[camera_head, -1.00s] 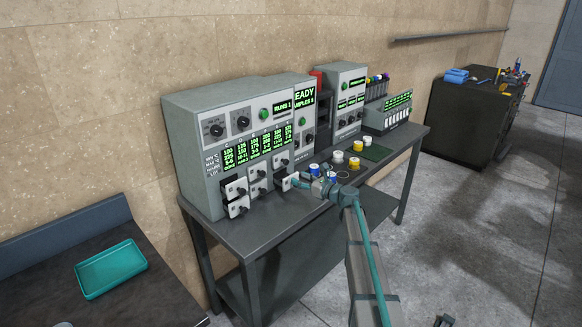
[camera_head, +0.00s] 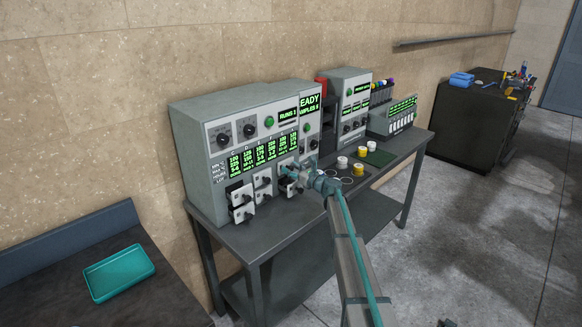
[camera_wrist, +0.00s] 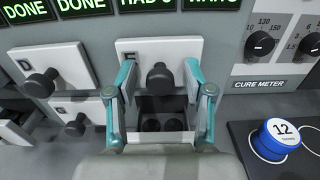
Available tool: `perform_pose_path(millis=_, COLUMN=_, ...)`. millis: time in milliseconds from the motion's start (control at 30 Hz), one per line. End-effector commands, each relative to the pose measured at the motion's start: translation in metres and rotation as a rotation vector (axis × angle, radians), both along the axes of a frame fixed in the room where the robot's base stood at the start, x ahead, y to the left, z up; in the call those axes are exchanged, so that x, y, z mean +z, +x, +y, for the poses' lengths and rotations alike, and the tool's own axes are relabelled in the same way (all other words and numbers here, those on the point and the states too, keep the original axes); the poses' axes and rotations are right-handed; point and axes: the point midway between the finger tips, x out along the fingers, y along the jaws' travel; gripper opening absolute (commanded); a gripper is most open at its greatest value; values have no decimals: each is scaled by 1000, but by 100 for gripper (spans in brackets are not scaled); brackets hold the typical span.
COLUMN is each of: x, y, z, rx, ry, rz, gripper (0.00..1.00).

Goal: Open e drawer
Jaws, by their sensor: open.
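The press cabinet (camera_head: 230,145) has small white drawers with black knobs on its lower front. In the wrist view, an upper right drawer front (camera_wrist: 181,52) bears a letter that looks like E, and its black knob (camera_wrist: 160,76) sticks out toward me. My gripper (camera_wrist: 159,84) is open, with one teal finger on each side of this knob, apart from it. Below it, a lower drawer (camera_wrist: 160,137) stands pulled out, with dark round hollows or pieces inside. In the head view my gripper (camera_head: 303,172) is at the right-hand drawers and partly hides them.
Another drawer with a knob (camera_wrist: 42,82) is to the left in the wrist view. A blue-capped jar marked 12 (camera_wrist: 277,138) stands on a dark mat at the right. White and yellow jars (camera_head: 359,169) stand on the bench (camera_head: 235,240). A teal tray (camera_head: 120,272) lies at the lower left.

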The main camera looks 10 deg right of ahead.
Motion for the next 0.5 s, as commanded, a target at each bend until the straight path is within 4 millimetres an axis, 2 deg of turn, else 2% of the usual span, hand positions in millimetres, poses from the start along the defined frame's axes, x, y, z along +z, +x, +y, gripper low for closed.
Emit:
perform_pose_path(millis=300, x=-1, y=3, z=2, rx=-1, ry=0, rz=0, gripper=52)
perform_pose_path(millis=367, x=-1, y=3, z=2, rx=-1, ry=0, rz=0, gripper=44)
perform_pose_path(millis=500, x=-1, y=3, z=2, rx=0, ry=0, rz=0, gripper=21)
